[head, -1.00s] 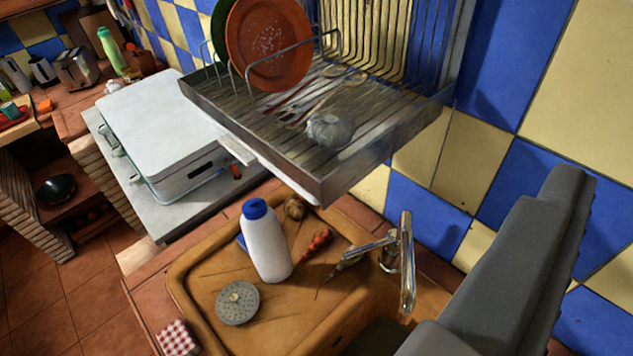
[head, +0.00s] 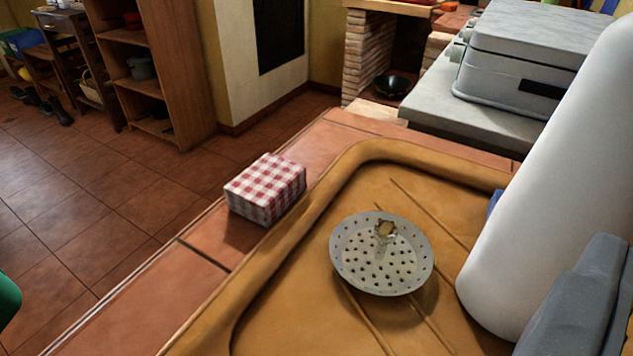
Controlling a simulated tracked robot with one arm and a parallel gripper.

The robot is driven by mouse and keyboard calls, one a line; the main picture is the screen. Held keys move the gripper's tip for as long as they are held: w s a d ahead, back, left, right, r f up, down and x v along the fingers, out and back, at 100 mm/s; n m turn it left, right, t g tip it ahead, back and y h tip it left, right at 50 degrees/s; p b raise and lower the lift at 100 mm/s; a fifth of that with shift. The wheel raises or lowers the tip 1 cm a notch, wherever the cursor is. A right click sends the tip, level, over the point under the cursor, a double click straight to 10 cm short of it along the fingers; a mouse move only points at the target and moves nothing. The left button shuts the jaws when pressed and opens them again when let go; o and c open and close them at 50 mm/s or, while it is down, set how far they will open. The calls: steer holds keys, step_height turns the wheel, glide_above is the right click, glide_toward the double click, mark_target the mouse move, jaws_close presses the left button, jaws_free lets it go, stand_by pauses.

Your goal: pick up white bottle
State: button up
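The white bottle (head: 555,190) stands in the tan sink basin (head: 290,270) at the right of the view, large and close. Its top is cut off by the frame edge. A grey part of my gripper (head: 585,310) shows at the lower right corner, in front of the bottle's lower right side.
A perforated grey strainer disc (head: 382,255) lies in the sink left of the bottle. A red-checked box (head: 265,190) sits on the tiled counter edge. A white appliance (head: 530,55) stands behind. Floor (head: 100,200) is open at left.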

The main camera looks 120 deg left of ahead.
mark_target(603, 191)
steer(key=s+a+f+g+y, duration=0.1)
steer(key=s+a+f+g, duration=0.1)
steer(key=s+f, duration=0.15)
steer(key=x, duration=0.7)
steer(key=shift+s+a+r+b, duration=0.2)
steer(key=shift+s+a+b, duration=0.05)
steer(key=shift+a+b, duration=0.1)
steer(key=shift+r+b+x, duration=0.15)
steer(key=shift+b+x, duration=0.05)
steer(key=shift+x, duration=1.25)
steer(key=shift+r+b+x, duration=0.15)
steer(key=shift+x, duration=1.25)
steer(key=c, duration=1.1)
steer(key=shift+c, duration=0.2)
